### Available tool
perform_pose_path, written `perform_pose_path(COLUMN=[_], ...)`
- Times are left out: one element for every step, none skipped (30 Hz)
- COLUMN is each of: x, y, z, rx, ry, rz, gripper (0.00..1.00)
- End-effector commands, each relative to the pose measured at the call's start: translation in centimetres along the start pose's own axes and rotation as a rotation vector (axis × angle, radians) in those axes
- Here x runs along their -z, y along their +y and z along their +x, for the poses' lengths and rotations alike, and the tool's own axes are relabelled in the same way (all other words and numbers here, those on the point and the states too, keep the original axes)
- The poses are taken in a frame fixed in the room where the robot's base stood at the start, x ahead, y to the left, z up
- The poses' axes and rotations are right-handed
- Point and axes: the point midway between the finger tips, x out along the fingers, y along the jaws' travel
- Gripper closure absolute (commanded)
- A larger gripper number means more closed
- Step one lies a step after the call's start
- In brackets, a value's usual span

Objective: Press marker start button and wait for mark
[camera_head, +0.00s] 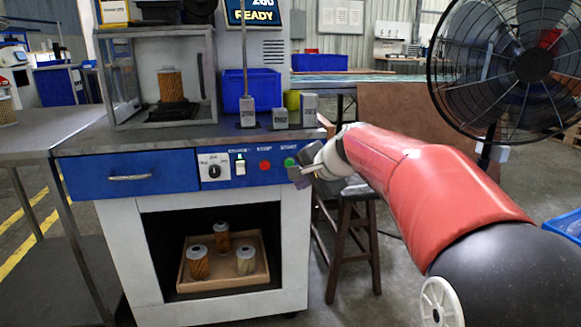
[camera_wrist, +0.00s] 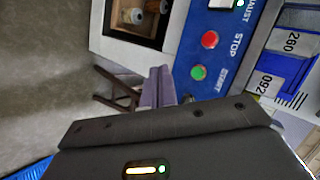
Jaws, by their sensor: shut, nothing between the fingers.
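The green START button (camera_head: 289,162) sits on the blue front panel of the marker bench, right of the red STOP button (camera_head: 265,166). In the wrist view the START button (camera_wrist: 198,72) is in full sight, below the STOP button (camera_wrist: 210,40). My gripper (camera_head: 299,175) is shut and empty, just in front of the panel's right end. In the wrist view its closed fingers (camera_wrist: 158,86) point toward the panel and lie left of the START button, with no clear contact. The marker's screen (camera_head: 254,14) reads READY. An orange-brown cartridge (camera_head: 171,84) stands inside the glazed chamber (camera_head: 108,60).
Grey blocks (camera_head: 247,112) and a blue bin (camera_head: 262,90) stand on the bench top. A wooden tray (camera_head: 240,283) with three cartridges is in the lower bay. A stool (camera_head: 347,222) stands right of the bench, and a large fan (camera_head: 470,75) stands at right.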

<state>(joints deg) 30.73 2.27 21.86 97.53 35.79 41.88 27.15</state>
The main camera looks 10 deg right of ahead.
Motion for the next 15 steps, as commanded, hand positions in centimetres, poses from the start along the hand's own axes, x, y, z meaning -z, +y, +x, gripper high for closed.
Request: perform_pose_path(x=[0.0, 0.0, 0.1, 0.1, 0.2, 0.4, 0.5, 0.7, 0.9, 1.1, 1.3, 1.6, 1.8, 2.1, 2.4], y=[0.0, 0.0, -0.1, -0.2, -0.3, -0.5, -0.7, -0.8, -1.1, -1.4, -1.6, -1.9, -2.2, -2.4, -2.8], z=[0.0, 0.0, 0.1, 0.1, 0.2, 0.4, 0.6, 0.8, 1.1, 1.3, 1.6, 2.0, 2.3, 2.6, 3.0], rx=[0.000, -0.001, -0.001, -0.001, -0.001, -0.001, -0.002, -0.002, -0.003, -0.003, -0.002, -0.002, -0.002, -0.003, -0.002], ry=[0.000, 0.000, -0.001, -0.001, -0.001, -0.001, -0.002, -0.003, -0.004, -0.004, -0.003, -0.005, -0.005, -0.004, -0.003], rz=[-0.001, -0.001, -0.001, -0.001, -0.001, 0.000, 0.000, 0.000, -0.001, -0.002, -0.002, -0.001, -0.001, -0.001, -0.001], gripper=[1.00, 1.00, 1.00, 1.00, 1.00, 1.00, 1.00, 1.00, 1.00, 1.00, 1.00, 1.00, 1.00, 1.00, 1.00])
